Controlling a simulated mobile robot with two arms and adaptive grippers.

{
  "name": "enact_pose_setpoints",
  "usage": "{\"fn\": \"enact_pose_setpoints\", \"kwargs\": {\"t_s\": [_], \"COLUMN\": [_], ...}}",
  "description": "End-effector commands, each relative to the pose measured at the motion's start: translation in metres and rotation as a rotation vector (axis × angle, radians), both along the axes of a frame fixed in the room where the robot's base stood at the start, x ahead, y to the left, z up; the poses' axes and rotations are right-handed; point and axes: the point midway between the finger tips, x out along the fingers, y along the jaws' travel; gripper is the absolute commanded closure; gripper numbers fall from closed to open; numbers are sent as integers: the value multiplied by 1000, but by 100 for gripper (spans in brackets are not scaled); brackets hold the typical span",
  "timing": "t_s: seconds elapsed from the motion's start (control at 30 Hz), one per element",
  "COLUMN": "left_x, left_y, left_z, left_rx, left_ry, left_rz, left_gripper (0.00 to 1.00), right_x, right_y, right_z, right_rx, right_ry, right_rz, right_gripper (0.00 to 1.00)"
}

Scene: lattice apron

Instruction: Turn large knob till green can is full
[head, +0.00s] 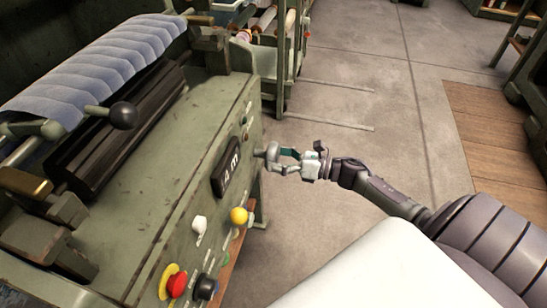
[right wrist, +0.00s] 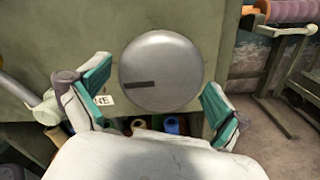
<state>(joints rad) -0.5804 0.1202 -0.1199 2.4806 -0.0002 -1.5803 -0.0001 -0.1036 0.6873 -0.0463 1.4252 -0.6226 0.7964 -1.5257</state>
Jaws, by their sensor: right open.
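A large round grey knob (right wrist: 160,72) with a dark slot mark sits on the green machine's panel in the right wrist view. In the head view the knob (head: 271,151) shows at the far end of the panel. My right gripper (head: 284,161) is open in front of it. In the right wrist view the fingers of my right gripper (right wrist: 156,92) stand on either side of the knob, with gaps showing between them and it. I cannot make out a green can for certain; only small coloured round items show below the panel. My left gripper is not in view.
The machine's panel also has a yellow knob (head: 239,215), a white switch (head: 199,226), a red button (head: 177,284) and a black display (head: 226,167). A rack with spools (head: 268,20) stands behind. The floor (head: 350,95) to the right is open.

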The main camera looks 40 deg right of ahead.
Motion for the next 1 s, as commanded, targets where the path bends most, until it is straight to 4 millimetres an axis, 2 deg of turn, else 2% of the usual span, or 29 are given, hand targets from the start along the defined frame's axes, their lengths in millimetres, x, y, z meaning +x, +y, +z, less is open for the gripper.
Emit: {"fn": "enact_pose_setpoints", "kwargs": {"t_s": [0.37, 0.67, 1.0], "left_x": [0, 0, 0], "left_y": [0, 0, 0], "left_z": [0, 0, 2], "left_rx": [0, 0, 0], "left_ry": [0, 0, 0], "left_rz": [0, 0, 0], "left_gripper": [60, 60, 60], "right_x": [5, 5, 5], "right_y": [4, 4, 4], "right_z": [0, 0, 1], "right_rx": [1, 1, 35], "right_ry": [1, 1, 31], "right_rz": [-1, -1, -1], "right_gripper": [0, 48, 50]}}
